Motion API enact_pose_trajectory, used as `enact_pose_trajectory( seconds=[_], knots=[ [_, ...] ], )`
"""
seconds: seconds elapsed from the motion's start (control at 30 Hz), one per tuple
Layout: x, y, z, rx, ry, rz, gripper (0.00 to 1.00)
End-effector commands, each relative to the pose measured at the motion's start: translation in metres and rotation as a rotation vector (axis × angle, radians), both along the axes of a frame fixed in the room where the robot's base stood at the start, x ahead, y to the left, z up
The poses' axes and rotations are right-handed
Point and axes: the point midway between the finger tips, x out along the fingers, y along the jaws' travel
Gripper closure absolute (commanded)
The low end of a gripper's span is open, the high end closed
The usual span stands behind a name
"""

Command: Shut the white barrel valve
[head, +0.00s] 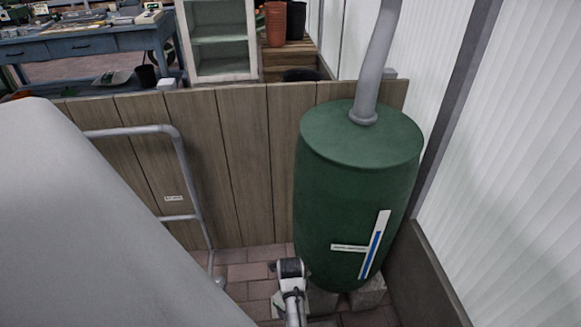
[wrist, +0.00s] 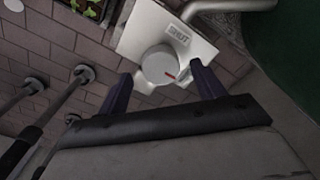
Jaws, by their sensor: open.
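The valve shows in the wrist view as a round whitish knob (wrist: 158,64) with a small red mark on its lower right side. It sits on a pale plate (wrist: 137,36) with the word SHUT above and right of the knob. My gripper (wrist: 160,70) is open, its two dark purple fingers on either side of the knob. I cannot tell whether they touch it. In the head view the green barrel (head: 345,210) stands upright at right. I cannot make out the knob there.
A grey pipe (head: 375,60) rises from the barrel's top. A wooden panel wall (head: 235,150) and grey metal rail (head: 183,170) stand behind and left. A white translucent wall (head: 525,150) closes the right side. In the wrist view, a green-leaved planter (wrist: 88,10) and brick paving show.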

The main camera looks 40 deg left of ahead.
Motion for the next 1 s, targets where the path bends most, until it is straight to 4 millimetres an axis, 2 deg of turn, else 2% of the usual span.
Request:
enact_pose_trajectory(
  seconds=[0.03,0.2,0.5,0.83,1.0],
  knots=[
    [0.0,0.0,-0.007,0.0,0.0,0.0,0.32],
    [0.001,0.0,-0.017,0.001,-0.001,-0.001,0.32],
    [0.001,0.0,-0.018,0.001,-0.002,0.0,0.33],
    [0.0,0.0,-0.018,0.001,-0.001,0.0,0.77],
    [0.0,0.0,-0.018,0.001,-0.001,0.007,0.77]
  ],
)
